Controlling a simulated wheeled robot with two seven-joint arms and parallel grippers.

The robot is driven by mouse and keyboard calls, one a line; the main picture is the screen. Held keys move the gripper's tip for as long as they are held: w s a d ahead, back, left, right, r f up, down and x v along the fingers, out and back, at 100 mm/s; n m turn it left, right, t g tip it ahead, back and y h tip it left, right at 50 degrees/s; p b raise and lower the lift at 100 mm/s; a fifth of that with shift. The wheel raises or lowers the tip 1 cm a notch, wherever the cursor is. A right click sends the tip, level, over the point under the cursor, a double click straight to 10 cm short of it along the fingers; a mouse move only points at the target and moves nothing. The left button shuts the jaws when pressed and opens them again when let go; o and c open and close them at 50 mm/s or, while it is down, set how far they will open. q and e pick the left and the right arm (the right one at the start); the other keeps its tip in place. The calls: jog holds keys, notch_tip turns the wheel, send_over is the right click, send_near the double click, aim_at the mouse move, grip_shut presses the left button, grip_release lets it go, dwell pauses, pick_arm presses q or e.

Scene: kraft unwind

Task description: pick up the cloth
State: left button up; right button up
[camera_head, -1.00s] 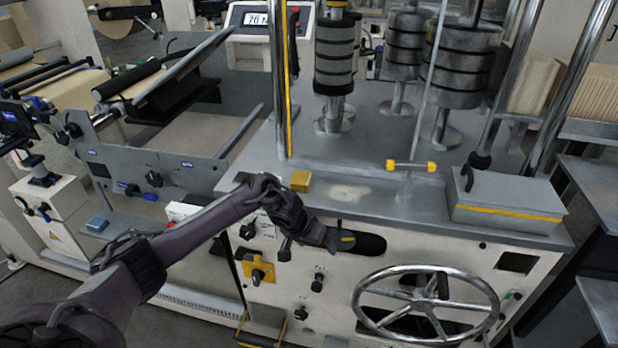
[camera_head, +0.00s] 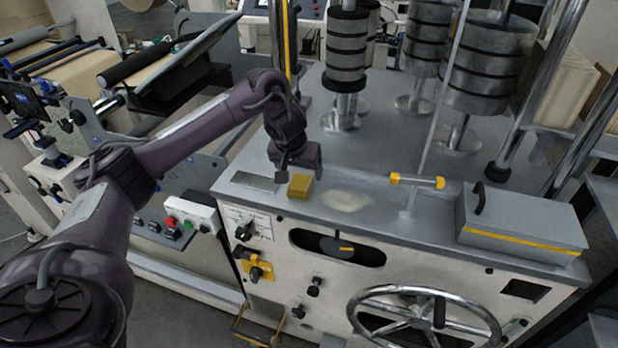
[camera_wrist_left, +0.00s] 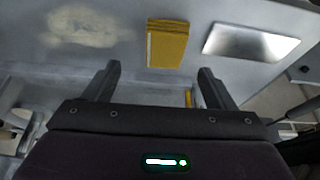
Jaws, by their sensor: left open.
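The cloth (camera_head: 300,187) looks like a small yellow folded pad lying flat on the grey machine top near its front edge. It also shows in the left wrist view (camera_wrist_left: 167,45), ahead of the fingers and roughly between their lines. My left gripper (camera_head: 297,165) is just behind and above the cloth in the head view. In the left wrist view its two fingers (camera_wrist_left: 159,70) are spread apart with nothing between them. My right gripper is in neither view.
A shiny flat plate (camera_head: 255,181) lies left of the cloth, and a pale dusty patch (camera_head: 347,200) is right of it. A yellow-ended bar (camera_head: 417,181) and a grey lidded box (camera_head: 520,222) stand farther right. Stacked dark cylinders (camera_head: 346,50) rise behind.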

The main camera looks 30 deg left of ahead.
aim_at(300, 182)
pick_arm(q)
jog(key=shift+w+f, duration=0.2)
jog(key=shift+f, duration=0.3)
jog(key=shift+s+a+f+b, duration=0.1)
jog(key=shift+s+f+b, duration=0.05)
jog(key=shift+f+b, duration=0.25)
jog(key=shift+w+a+f+p, duration=0.15)
jog(key=shift+a+f+p, duration=0.1)
jog(key=shift+f, duration=0.2)
jog(key=shift+w+a+f+p, duration=0.15)
jog(key=shift+a+f+p, duration=0.05)
jog(key=shift+f, duration=0.25)
jog(key=x, duration=0.2)
jog(key=shift+w+f, duration=0.3)
jog(key=shift+w+a+f, duration=0.1)
jog(key=shift+f, duration=0.1)
jog(key=c, duration=0.8)
jog(key=shift+c, duration=1.3)
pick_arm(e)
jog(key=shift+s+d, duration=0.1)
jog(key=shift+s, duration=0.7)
